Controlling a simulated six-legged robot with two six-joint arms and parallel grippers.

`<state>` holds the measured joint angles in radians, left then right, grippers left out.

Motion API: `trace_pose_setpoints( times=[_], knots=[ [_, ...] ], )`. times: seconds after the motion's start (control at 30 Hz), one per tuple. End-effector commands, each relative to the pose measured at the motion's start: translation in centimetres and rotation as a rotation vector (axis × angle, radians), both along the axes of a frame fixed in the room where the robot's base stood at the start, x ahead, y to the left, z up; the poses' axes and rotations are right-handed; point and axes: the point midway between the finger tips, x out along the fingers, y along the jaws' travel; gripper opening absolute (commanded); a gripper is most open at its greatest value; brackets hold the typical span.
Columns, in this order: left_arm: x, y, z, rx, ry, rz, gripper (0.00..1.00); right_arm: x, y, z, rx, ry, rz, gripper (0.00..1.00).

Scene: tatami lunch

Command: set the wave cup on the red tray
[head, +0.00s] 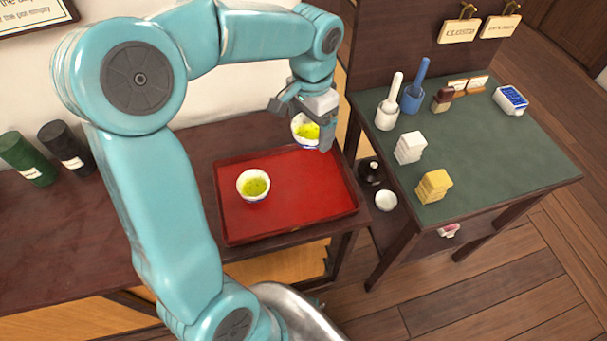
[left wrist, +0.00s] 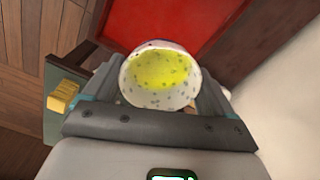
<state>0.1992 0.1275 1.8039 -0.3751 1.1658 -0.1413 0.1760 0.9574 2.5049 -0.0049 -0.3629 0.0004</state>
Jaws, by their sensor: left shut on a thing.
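The red tray (head: 300,205) lies on the dark wooden counter, and part of it shows in the left wrist view (left wrist: 165,20). A white cup with green contents (head: 254,185) stands on the tray's left part. My left gripper (head: 308,112) is shut on a second cup (head: 303,131) with bluish marks outside and green contents, at the tray's far right corner. In the left wrist view this cup (left wrist: 160,90) sits between the fingers, its speckled inside facing the camera. The gripper partly hides it in the head view; whether it touches the tray I cannot tell. My right gripper is not in view.
A green-topped table (head: 500,150) on the right holds a yellow stack (head: 433,186), a white stack (head: 410,148) and white and blue holders. A dark pot (head: 371,171) and small white cup (head: 386,201) sit low between. Dark canisters (head: 66,146) stand left.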

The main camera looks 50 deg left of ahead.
Motion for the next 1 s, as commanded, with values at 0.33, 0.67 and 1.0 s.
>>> trace_pose_setpoints(
  times=[0.33, 0.67, 1.0],
  knots=[
    [0.1, -0.1, -9.4, -0.003, 0.004, -0.002, 0.49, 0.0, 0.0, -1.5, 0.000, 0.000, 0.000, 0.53],
    [0.4, -0.2, -13.4, -0.002, 0.004, -0.003, 0.49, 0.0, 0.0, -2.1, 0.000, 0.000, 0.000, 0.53],
    [0.5, -0.1, -15.4, -0.001, -0.001, -0.002, 0.49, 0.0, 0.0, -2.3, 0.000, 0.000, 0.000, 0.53]
  ],
)
